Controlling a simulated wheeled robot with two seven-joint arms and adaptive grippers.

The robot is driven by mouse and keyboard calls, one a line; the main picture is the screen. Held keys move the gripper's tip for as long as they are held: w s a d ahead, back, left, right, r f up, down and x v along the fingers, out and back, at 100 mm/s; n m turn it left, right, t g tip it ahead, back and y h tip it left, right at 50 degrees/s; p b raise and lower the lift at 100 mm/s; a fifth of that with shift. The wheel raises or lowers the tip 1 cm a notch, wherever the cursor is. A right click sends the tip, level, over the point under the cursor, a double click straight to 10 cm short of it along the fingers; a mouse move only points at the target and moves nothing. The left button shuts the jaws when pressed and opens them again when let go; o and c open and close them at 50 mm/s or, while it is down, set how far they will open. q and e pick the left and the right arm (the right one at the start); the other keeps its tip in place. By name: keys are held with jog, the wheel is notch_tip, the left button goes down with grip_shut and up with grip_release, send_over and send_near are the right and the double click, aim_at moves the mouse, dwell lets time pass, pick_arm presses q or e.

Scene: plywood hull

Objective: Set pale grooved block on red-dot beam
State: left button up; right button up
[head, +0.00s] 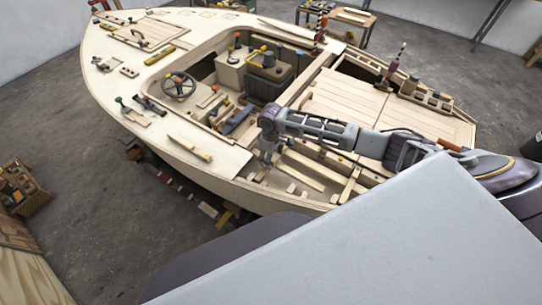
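My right arm reaches in from the right, over the boat's open side. Its gripper (266,158) points down above the inner edge of the hull, over small pale wood pieces. Its fingers are too small to tell whether they are open or shut, or whether they hold anything. Small pale blocks (292,188) lie in the open bay below and right of it. Grooves cannot be made out on any of them. Pale beams (349,186) cross this bay, but I cannot tell which one bears a red dot. My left gripper is not in view.
The plywood hull (205,172) has tools and wood pieces along its deck. A steering wheel (179,85) and a dark seat box (270,75) stand in the cockpit. Slatted panels (345,105) lie right of it. A wooden crate (20,188) stands on the floor at left.

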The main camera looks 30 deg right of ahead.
notch_tip(320, 180, up, 12)
dwell(1.0)
dwell(1.0)
